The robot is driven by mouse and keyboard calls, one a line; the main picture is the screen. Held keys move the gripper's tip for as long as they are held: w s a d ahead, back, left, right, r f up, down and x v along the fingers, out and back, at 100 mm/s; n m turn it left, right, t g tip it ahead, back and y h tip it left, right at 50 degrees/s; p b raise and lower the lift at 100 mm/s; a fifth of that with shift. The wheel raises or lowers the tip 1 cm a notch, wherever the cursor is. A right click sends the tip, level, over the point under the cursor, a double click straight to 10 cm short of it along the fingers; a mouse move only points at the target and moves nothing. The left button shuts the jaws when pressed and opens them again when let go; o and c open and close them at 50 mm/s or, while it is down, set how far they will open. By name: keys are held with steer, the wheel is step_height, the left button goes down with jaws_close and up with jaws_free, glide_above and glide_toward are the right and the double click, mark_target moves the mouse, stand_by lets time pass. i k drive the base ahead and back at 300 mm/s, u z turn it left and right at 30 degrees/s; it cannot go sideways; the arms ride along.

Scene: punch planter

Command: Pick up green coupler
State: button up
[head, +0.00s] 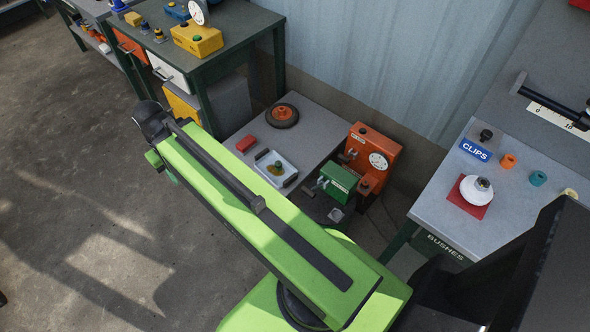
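No part stands out clearly as the green coupler. A small green piece (278,165) sits in a white tray (289,179) with something yellow-brown, on the low grey table. A green boxy unit (338,181) stands beside an orange machine with a dial (374,155). A small teal ring (538,178) lies on the right-hand bench. I cannot tell if any of these is the coupler. My lime-green arm crosses the middle of the view and hides part of the low table and floor. My gripper is not visible.
The low table (304,112) also holds a red block (246,144) and a dark wheel (282,116). The right bench (442,212) carries a CLIPS sign (476,150), an orange ring (508,161) and a white round part (476,189). A workbench (246,22) stands behind. Floor at left is clear.

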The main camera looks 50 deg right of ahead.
mark_target(278, 163)
steer(key=u, duration=0.15)
steer(key=i, duration=0.9)
steer(key=z, duration=0.05)
